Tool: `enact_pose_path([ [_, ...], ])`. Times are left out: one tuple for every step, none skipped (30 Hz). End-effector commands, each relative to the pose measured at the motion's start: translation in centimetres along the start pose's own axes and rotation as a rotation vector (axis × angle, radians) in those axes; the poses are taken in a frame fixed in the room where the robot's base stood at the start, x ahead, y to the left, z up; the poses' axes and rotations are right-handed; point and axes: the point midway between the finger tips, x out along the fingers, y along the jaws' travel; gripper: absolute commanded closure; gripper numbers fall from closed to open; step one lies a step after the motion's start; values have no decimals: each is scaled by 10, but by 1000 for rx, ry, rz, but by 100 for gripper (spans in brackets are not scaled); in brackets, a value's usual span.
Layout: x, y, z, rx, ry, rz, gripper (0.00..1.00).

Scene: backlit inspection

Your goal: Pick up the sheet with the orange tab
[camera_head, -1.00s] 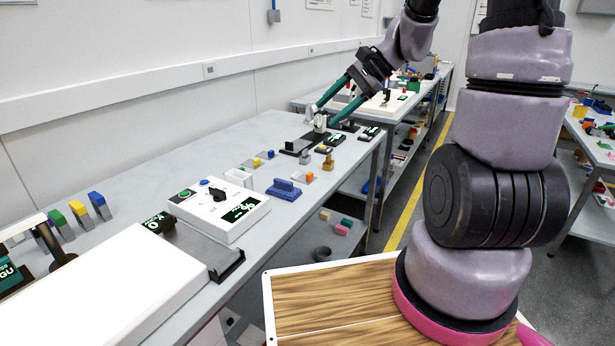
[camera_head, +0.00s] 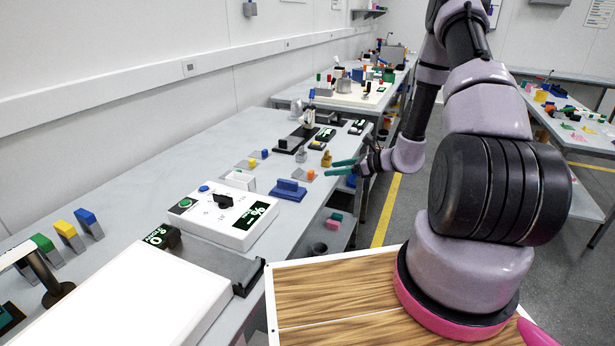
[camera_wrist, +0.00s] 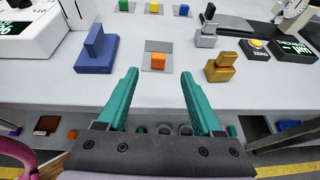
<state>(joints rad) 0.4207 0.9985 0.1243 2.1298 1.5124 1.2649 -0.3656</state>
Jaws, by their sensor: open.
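The sheet with the orange tab (camera_wrist: 158,48) is a small grey square on the bench top, with an orange block on its near part. In the head view its orange tab (camera_head: 310,174) shows near the bench's front edge, to the right of the blue block. My gripper (camera_wrist: 160,74) is open and empty, its two teal fingers spread. In the wrist view the orange tab sits ahead of the gap between the fingertips, apart from both. In the head view my gripper (camera_head: 336,168) is beside the bench's front edge, to the right of the sheet.
A blue stepped block (camera_wrist: 96,50) stands left of the sheet, and a brass block (camera_wrist: 220,68) stands right of it. Sheets with green (camera_wrist: 124,6), yellow (camera_wrist: 153,7) and blue (camera_wrist: 183,10) tabs lie farther back. A white control box (camera_head: 222,216) stands nearer on the bench.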

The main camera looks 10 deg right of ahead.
Motion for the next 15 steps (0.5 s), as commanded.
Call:
enact_pose_path([
  [9,1,-1,0,1,3,32],
  [14,1,-1,-1,1,3,32],
  [20,1,0,-2,1,3,32],
  [24,1,0,-2,1,2,32],
  [27,1,0,-1,1,2,32],
  [31,1,0,-1,1,2,32],
  [33,1,0,-1,1,2,32],
  [34,1,0,-1,1,2,32],
  [36,1,0,-1,1,2,32],
  [37,1,0,-1,1,2,32],
  [39,1,-1,-1,1,2,32],
  [42,1,-1,-2,1,2,32],
  [45,2,-1,-2,1,3,32],
  [48,2,-2,-2,1,4,32],
  [54,3,-3,-1,2,4,32],
])
